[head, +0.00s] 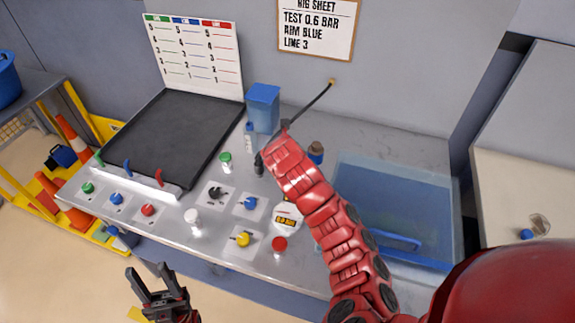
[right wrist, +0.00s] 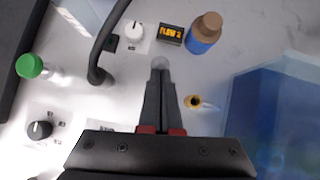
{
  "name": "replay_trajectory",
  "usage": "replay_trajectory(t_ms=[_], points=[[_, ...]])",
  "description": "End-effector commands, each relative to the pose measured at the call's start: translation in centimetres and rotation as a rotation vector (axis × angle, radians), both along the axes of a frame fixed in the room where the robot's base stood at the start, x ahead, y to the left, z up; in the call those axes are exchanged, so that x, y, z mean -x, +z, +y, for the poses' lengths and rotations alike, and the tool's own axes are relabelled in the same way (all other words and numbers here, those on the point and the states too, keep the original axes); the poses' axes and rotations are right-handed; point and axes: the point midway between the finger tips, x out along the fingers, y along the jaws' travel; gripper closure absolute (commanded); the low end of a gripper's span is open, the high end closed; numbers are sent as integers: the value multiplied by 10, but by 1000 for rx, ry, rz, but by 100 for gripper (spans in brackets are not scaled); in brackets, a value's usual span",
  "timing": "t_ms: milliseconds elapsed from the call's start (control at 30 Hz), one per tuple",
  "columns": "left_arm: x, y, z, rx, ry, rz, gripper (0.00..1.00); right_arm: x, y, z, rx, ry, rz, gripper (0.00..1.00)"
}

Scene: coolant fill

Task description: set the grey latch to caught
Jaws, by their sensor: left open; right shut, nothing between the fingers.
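My right gripper (right wrist: 160,84) is shut and empty over the bench top in the right wrist view. A small rounded grey piece (right wrist: 160,62) shows right at its fingertips. I cannot tell whether it is the grey latch or whether the fingers touch it. No other part is clearly the latch, and its setting cannot be read. In the head view my red right arm covers this spot and hides the right gripper. My left gripper (head: 147,270) is open and empty in front of the bench's front edge.
A brown-capped blue bottle (right wrist: 204,33), a lit display (right wrist: 170,34), a white knob (right wrist: 134,31) and a brass-coloured port (right wrist: 194,102) are close by. A translucent blue bin (head: 440,200) stands right. A black tray (head: 170,130) lies left.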

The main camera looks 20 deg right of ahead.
Motion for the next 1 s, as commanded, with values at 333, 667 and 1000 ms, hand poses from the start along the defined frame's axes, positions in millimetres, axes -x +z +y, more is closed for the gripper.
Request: replay_trajectory(t_ms=[333,667,1000], points=[[0,-6,0,0,0,0,50,-8,1,-5,0,1,-2,100],[0,-6,0,0,0,0,50,-8,1,-6,1,0,-2,100],[0,-1,0,0,0,0,50,-3,8,2,1,3,-4,100]])
